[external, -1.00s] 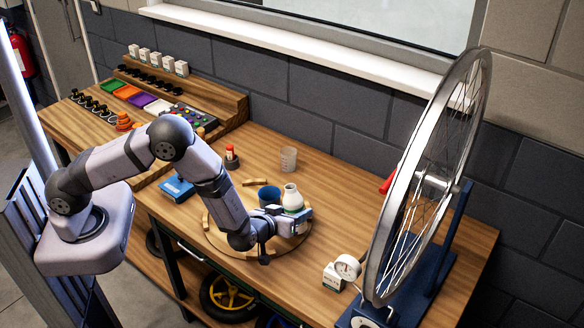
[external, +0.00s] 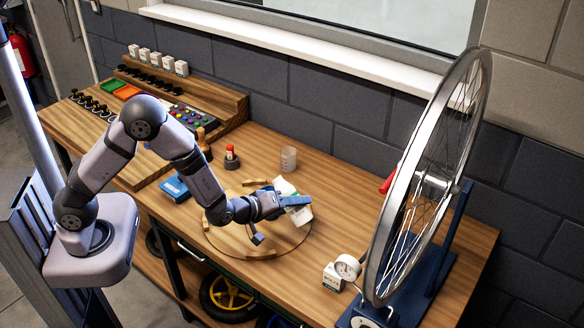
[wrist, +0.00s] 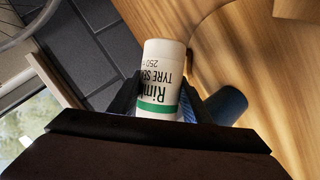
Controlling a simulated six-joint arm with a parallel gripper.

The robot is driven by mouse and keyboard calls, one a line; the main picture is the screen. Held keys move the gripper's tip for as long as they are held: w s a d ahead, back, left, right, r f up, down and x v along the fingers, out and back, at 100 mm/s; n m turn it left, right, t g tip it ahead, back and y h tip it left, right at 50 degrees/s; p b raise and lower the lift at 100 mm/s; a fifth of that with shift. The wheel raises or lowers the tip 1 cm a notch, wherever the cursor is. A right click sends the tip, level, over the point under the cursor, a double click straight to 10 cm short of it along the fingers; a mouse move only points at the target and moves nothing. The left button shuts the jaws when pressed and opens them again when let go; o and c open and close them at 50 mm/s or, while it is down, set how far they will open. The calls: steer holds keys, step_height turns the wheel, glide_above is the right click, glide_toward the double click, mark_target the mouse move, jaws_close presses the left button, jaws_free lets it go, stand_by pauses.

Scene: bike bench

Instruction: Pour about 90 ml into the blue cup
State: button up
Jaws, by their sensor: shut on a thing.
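A white bottle with a green-striped label reading "TYRE SE…" (external: 300,213) is held tilted above the bench, its upper end leaning to the left in the external view. It also shows in the wrist view (wrist: 160,75), between the fingers. My gripper (external: 286,203) is shut on the bottle. The blue cup (wrist: 229,104) stands on the wood just right of the bottle in the wrist view, partly behind the gripper. In the external view my gripper and the bottle hide the cup. Neither view shows the bottle's mouth or any liquid clearly.
A translucent beaker (external: 289,159) stands behind the bottle. A red-topped bottle (external: 231,157) and a blue box (external: 174,188) are to the left. Wooden blocks (external: 232,243) lie around the circle.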

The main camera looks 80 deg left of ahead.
mark_target(286, 195)
steer(key=b, duration=0.1)
steer(key=n+t+h+b, duration=0.1)
steer(key=shift+w+d+f+n+b, duration=0.25)
steer(key=shift+d+f+n+b, duration=0.05)
steer(key=shift+f, duration=0.1)
steer(key=shift+w+d+r+n+t+h, duration=0.15)
steer(key=shift+r+n+t, duration=0.15)
steer(key=shift+r, duration=0.15)
steer(key=shift+s+d+r+n+t+h, duration=0.1)
steer(key=shift+r+n+t+h, duration=0.15)
steer(key=shift+r, duration=0.2)
steer(key=shift+a+r+n+b, duration=0.35)
steer(key=shift+n+b, duration=0.1)
steer(key=shift+b, duration=0.35)
steer(key=shift+s+r+t+b, duration=0.25)
steer(key=shift+t+b, duration=0.1)
steer(key=shift+b, duration=0.15)
steer(key=shift+a+f+n+t+h+b, duration=0.1)
steer(key=shift+n+t+h+b, duration=0.25)
steer(key=shift+n+b, duration=0.9)
steer(key=shift+r+m+b, duration=0.25)
steer(key=shift+b, duration=0.4)
steer(key=shift+s+a+r+n+t+b, duration=0.1)
steer(key=shift+s+r+n+t+b, duration=0.05)
steer(key=shift+r+n+t+b, duration=0.25)
steer(key=shift+s+a+r+n+t+b, duration=0.1)
steer(key=shift+r+n+t+b, duration=0.15)
steer(key=shift+b, duration=0.25)
